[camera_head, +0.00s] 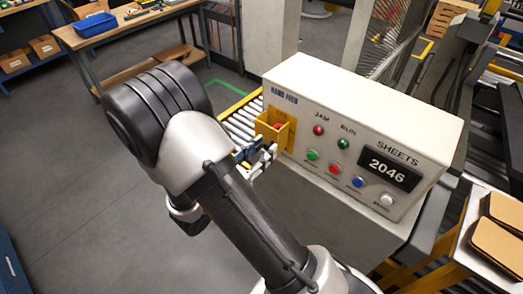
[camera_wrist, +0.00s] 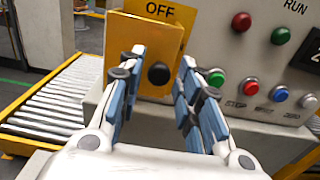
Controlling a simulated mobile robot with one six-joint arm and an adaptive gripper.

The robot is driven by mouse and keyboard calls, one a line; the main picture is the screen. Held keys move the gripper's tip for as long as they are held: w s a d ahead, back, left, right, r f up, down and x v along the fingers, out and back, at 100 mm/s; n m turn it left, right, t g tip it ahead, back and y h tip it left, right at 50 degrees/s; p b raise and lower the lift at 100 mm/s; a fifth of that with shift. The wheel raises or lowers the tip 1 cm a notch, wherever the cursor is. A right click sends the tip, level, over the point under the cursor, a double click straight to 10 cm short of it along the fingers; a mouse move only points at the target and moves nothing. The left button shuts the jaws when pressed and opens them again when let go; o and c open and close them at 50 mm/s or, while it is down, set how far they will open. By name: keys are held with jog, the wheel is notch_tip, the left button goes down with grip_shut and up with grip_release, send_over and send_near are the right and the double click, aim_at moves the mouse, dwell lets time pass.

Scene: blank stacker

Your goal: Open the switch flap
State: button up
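The switch flap (camera_wrist: 138,50) is a yellow plate with a round black knob (camera_wrist: 159,73), below the word OFF in the wrist view. In the head view it is the front of a yellow box (camera_head: 264,131) on the left end of the control panel, with something red showing behind its top edge. My gripper (camera_wrist: 163,62) is open. Its two blue-padded fingers stand left and right of the knob, with clear space on both sides of it. In the head view my gripper (camera_head: 257,153) is just in front of the yellow box. Whether the fingertips touch the plate is unclear.
The white control box (camera_head: 365,130) carries red, green, blue and white buttons right of the flap, close to my right finger in the wrist view. Its display (camera_head: 388,168) reads 2046. A roller conveyor (camera_wrist: 60,95) runs at the left. Open floor (camera_head: 90,200) lies left of my arm.

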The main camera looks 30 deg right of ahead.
grip_shut()
dwell(0.3)
